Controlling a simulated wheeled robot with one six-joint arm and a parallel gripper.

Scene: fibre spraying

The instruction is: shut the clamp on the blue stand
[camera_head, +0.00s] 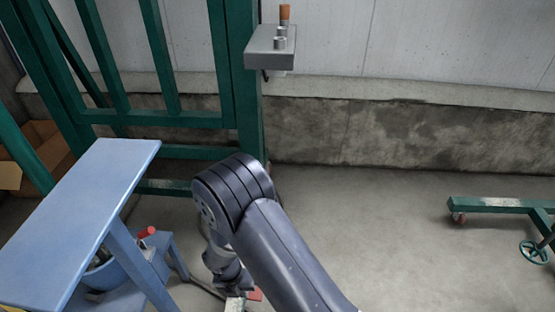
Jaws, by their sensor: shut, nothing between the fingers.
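The blue stand (85,210) is at the left, with a long flat top and splayed legs. Below its top, a red-tipped part (147,232) shows near a blue rounded body; it may be the clamp's handle, but the top and a leg hide much of it, and I cannot tell whether the clamp is open or shut. My gripper (235,303) is at the bottom edge, right of the stand, pointing down and partly cut off. It is shut and empty, apart from the red-tipped part.
A small red piece (255,294) shows beside my gripper. A green frame (160,118) stands behind the stand, with a grey shelf (270,48) bearing small parts. A cardboard box (40,150) is at the far left. A green wheeled frame (500,205) is at right. The middle floor is clear.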

